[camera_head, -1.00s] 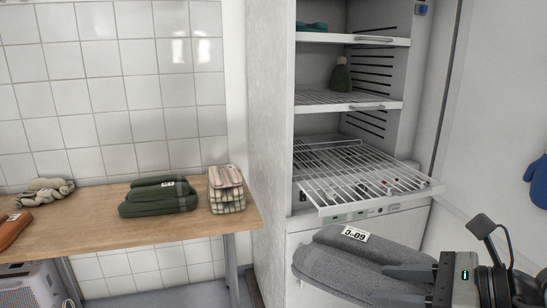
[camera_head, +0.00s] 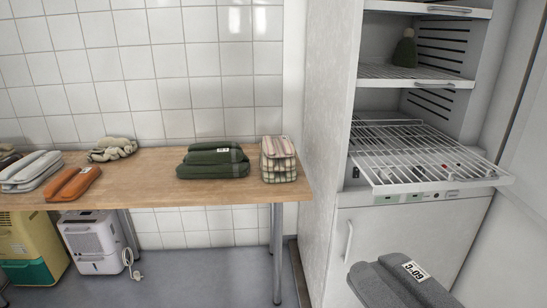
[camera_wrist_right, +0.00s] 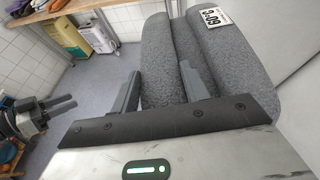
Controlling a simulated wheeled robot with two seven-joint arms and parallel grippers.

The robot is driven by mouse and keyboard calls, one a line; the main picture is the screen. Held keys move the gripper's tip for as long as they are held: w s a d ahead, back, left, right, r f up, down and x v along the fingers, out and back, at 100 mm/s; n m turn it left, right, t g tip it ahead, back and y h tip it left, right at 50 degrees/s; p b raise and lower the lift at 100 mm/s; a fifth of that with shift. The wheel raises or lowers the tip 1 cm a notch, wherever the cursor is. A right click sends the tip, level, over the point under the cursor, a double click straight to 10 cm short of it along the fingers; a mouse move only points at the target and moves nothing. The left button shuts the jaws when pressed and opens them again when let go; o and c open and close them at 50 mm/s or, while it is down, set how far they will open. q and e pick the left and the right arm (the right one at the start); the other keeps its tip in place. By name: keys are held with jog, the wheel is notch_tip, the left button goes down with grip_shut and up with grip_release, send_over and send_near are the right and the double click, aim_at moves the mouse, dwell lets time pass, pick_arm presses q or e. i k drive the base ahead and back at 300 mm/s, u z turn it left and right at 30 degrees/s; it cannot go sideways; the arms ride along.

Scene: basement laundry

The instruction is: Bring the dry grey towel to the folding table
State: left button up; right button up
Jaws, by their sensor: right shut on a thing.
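The grey towel (camera_head: 385,287), folded in thick rolls with a white printed tag, shows at the bottom right of the head view. It fills the upper middle of the right wrist view (camera_wrist_right: 232,62). My right gripper (camera_wrist_right: 160,78) is shut on the grey towel, one finger at its near left side and the other between its rolls. The right gripper is out of the head view. My left gripper (camera_wrist_right: 68,104) shows at the left of the right wrist view, apart from the towel; its jaw gap is unclear. The wooden folding table (camera_head: 150,187) stands along the tiled wall.
On the table lie a green folded textile (camera_head: 205,168), a plaid one (camera_head: 278,165), a crumpled beige cloth (camera_head: 112,150), an orange roll (camera_head: 72,184) and pale rolls (camera_head: 30,172). Bare wood shows between them. An open cabinet (camera_head: 330,150) has a wire shelf (camera_head: 430,160) jutting out.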

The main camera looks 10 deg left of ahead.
aim_at(132, 183)
jog(key=u, duration=2.7)
jog(key=i, duration=3.4)
jog(key=z, duration=2.95)
jog(key=i, duration=0.5)
